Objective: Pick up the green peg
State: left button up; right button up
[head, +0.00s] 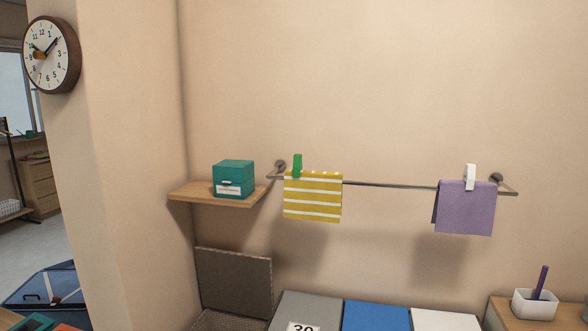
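The green peg (297,165) is clipped upright on the wall rail, at the top edge of a yellow and white striped cloth (313,196), near the cloth's left end. The cloth hangs over the rail (385,184). Neither of my grippers is in the head view, so I cannot see how they stand relative to the peg.
A teal box (234,179) sits on a wooden shelf (208,193) left of the rail. A white peg (470,177) holds a purple cloth (465,208) at the right. Below are an open wicker hamper (235,281) and grey, blue and white surfaces. A clock (51,55) hangs left.

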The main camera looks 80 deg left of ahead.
aim_at(298, 164)
jog(key=l+u, duration=0.2)
jog(key=u, duration=2.7)
jog(key=i+l, duration=0.15)
jog(key=i, duration=0.4)
jog(key=i+l+u, duration=0.1)
jog(key=i, duration=0.45)
